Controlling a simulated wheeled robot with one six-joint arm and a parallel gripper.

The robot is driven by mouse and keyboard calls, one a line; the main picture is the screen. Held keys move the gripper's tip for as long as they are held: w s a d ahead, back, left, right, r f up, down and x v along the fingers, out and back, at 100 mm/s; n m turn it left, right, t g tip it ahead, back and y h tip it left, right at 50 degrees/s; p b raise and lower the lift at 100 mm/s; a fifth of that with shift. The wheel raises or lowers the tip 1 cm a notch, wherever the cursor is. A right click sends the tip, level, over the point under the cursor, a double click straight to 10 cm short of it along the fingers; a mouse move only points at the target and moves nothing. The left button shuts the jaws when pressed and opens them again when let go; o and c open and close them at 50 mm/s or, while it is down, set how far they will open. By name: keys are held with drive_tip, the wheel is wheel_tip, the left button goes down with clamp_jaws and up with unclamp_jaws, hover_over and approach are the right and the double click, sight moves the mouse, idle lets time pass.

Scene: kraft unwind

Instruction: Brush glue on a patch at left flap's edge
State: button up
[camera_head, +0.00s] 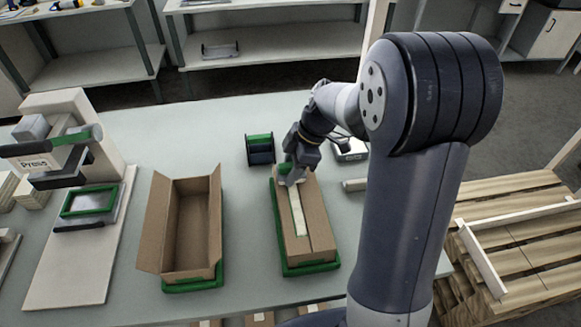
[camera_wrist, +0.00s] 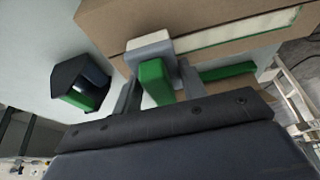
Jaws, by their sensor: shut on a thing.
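A brown carton (camera_head: 310,195) stands in a green tray (camera_head: 312,268) with its top flaps folded down. A long pale strip (camera_head: 298,208) runs along the middle of its top; I cannot tell if it is glue or tape. The strip also shows in the wrist view (camera_wrist: 235,30). My gripper (camera_head: 294,172) is at the carton's far end, shut on a tool with a green handle (camera_wrist: 155,82) and a grey head (camera_wrist: 149,50). The head is at the carton's edge by the strip's end; contact is unclear.
An open, empty carton (camera_head: 197,225) stands in another green tray (camera_head: 195,285) to the left. A dark holder with green parts (camera_head: 260,150) stands just left of my gripper. A press (camera_head: 60,150) is at far left, and wooden pallets (camera_head: 520,240) lie at right.

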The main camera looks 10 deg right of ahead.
drive_tip(key=shift+f+b, duration=0.45)
drive_tip(key=shift+b, duration=0.1)
idle(0.6)
drive_tip(key=shift+s+f+b, duration=0.15)
drive_tip(key=shift+b, duration=0.75)
drive_tip(key=shift+s+b, duration=0.1)
drive_tip(key=shift+b, duration=0.2)
drive_tip(key=shift+b, duration=0.55)
drive_tip(key=shift+s+r, duration=0.2)
drive_tip(key=shift+w+f+b, duration=0.15)
drive_tip(key=shift+w+b, duration=0.35)
drive_tip(key=shift+b, duration=0.8)
drive_tip(key=shift+r+p, duration=2.2)
drive_tip(key=shift+r, duration=0.95)
